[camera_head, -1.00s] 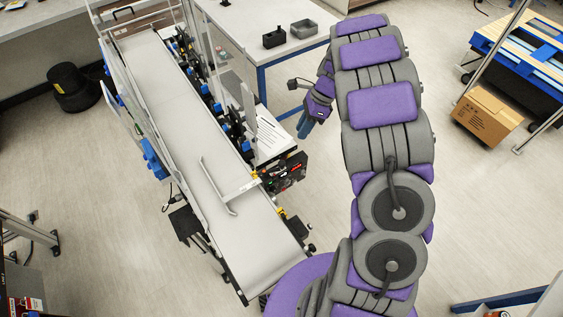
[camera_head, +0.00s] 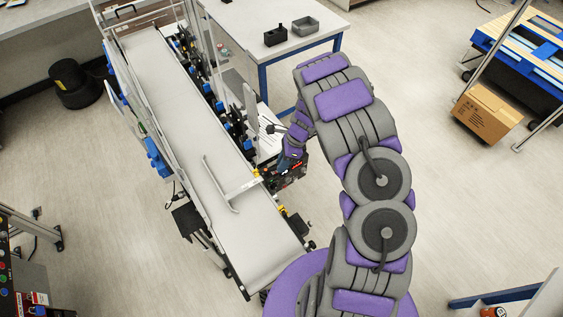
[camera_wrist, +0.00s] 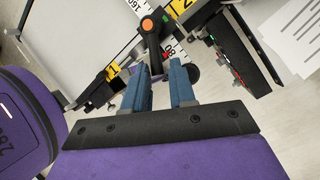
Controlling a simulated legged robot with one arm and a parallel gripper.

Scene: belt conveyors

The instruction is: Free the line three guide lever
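The conveyor (camera_head: 190,110) shows at left of centre in the head view, with an angled grey guide bar (camera_head: 218,186) over its belt. In the wrist view a black lever-like part with an orange knob (camera_wrist: 147,27) lies across a white numbered scale (camera_wrist: 171,46). Its lower end runs toward the gap between my fingers. I cannot tell which part is the line three lever. My gripper (camera_wrist: 159,88) has two blue fingers apart, with nothing seen clamped between them. In the head view my gripper (camera_head: 288,163) is beside the conveyor's right edge, near the black control box; its tips are unclear.
A black control box with lit buttons (camera_wrist: 235,50) is close on the right in the wrist view. Yellow tags numbered 1 (camera_wrist: 112,70) and 2 (camera_wrist: 181,6) mark parts nearby. A white table (camera_head: 262,25) stands behind. Open floor lies right of my arm.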

